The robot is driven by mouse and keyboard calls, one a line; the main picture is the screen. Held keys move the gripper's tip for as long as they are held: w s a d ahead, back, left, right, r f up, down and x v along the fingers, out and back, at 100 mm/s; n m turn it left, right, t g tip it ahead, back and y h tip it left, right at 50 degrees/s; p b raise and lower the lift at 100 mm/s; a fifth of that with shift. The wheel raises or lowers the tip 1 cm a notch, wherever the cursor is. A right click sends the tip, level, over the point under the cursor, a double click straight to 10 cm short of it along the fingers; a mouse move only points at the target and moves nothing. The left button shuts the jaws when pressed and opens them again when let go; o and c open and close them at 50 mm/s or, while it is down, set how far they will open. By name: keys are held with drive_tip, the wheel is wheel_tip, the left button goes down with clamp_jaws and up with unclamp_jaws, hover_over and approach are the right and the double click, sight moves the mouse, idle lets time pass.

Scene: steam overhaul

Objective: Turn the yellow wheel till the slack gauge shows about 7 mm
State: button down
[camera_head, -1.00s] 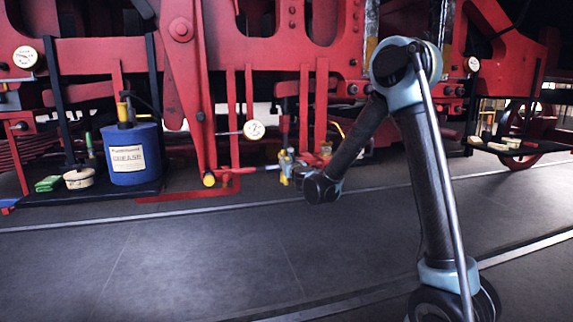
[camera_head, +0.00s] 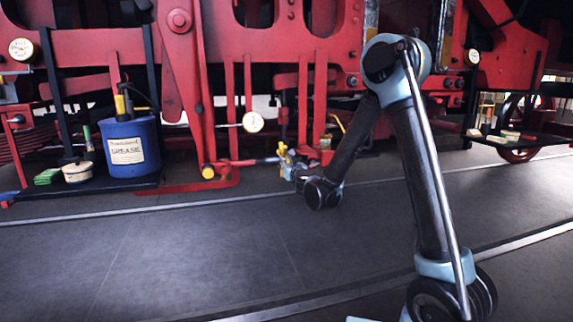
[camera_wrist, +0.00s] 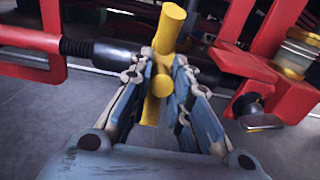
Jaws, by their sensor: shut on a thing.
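The yellow wheel (camera_wrist: 169,32) is a knob with yellow bars, set on a dark threaded rod between red parts. It fills the middle of the wrist view and shows small in the head view (camera_head: 283,150). My gripper (camera_wrist: 164,72) is shut on one of its yellow bars, with a finger on each side. In the head view my gripper (camera_head: 290,165) is low beside the red frame. The slack gauge seems to be the round white dial (camera_head: 253,122) just above and left of the wheel. Its reading is too small to tell.
Other dials hang at far left (camera_head: 21,49) and right (camera_head: 473,57). Red engine parts crowd the gripper. The grey floor in front is open.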

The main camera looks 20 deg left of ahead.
drive_tip(key=shift+f, duration=0.1)
drive_tip(key=shift+w+a+f, duration=0.1)
drive_tip(key=shift+f, duration=0.9)
drive_tip(key=shift+w+a+f, duration=0.1)
drive_tip(key=shift+f, duration=0.9)
drive_tip(key=shift+w+a+f, duration=0.15)
drive_tip(key=shift+w+f, duration=0.1)
drive_tip(key=shift+f, duration=0.15)
drive_tip(key=shift+w, duration=0.1)
drive_tip(key=c, duration=1.4)
unclamp_jaws()
drive_tip(key=shift+w+a+f, duration=0.1)
drive_tip(key=shift+w, duration=0.05)
drive_tip(key=shift+c, duration=0.2)
